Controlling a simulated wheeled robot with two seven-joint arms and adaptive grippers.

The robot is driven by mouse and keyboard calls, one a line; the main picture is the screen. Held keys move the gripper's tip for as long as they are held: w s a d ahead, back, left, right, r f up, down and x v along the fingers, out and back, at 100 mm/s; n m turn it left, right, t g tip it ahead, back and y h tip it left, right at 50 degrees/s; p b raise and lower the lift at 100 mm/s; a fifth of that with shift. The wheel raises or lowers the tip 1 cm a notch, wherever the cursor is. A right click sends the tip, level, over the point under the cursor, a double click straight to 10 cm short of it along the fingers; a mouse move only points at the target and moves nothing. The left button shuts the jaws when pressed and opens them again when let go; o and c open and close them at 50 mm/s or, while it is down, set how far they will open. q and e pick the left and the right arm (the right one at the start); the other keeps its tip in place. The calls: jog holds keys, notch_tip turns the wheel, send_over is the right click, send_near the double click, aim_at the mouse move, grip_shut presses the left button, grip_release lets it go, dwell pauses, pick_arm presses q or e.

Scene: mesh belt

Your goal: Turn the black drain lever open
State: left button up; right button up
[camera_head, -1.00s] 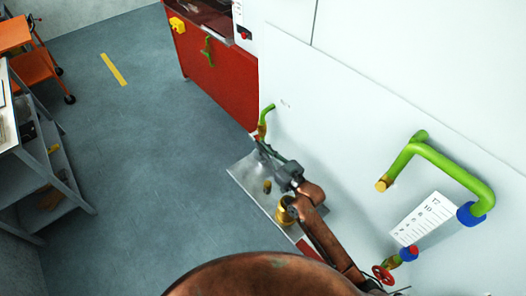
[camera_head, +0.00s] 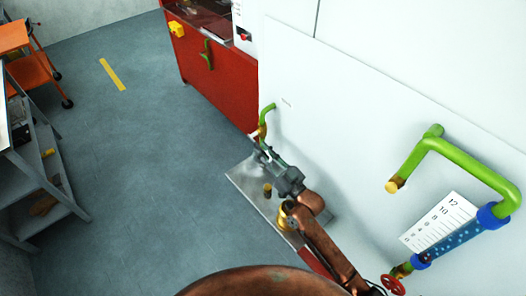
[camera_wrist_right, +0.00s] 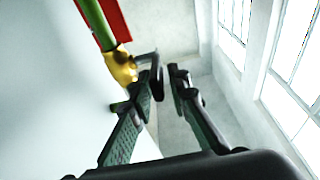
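The black drain lever (camera_wrist_right: 155,64) comes off a brass valve (camera_wrist_right: 121,66) below a green pipe in the right wrist view. In the head view the brass valve (camera_head: 262,132) and green pipe (camera_head: 268,110) stand at the white panel. My right gripper (camera_wrist_right: 166,72) is open, with its fingertips at the lever's end. The lever end overlaps the left finger's tip; I cannot tell whether they touch. In the head view my right gripper (camera_head: 264,150) is just below the valve and partly hides it. My left gripper is not in view.
A metal tray (camera_head: 246,184) lies under my right arm, with a small brass piece (camera_head: 267,189) over it. At right are a green pipe loop (camera_head: 455,158), a scale (camera_head: 438,224), a blue speckled tube (camera_head: 455,240) and a red handwheel (camera_head: 393,284). A red cabinet (camera_head: 215,85) stands behind.

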aim_at(263, 151)
jog(key=shift+o, duration=0.8)
jog(key=shift+r, duration=0.15)
notch_tip(263, 151, up, 10)
jog(key=shift+f, duration=0.15)
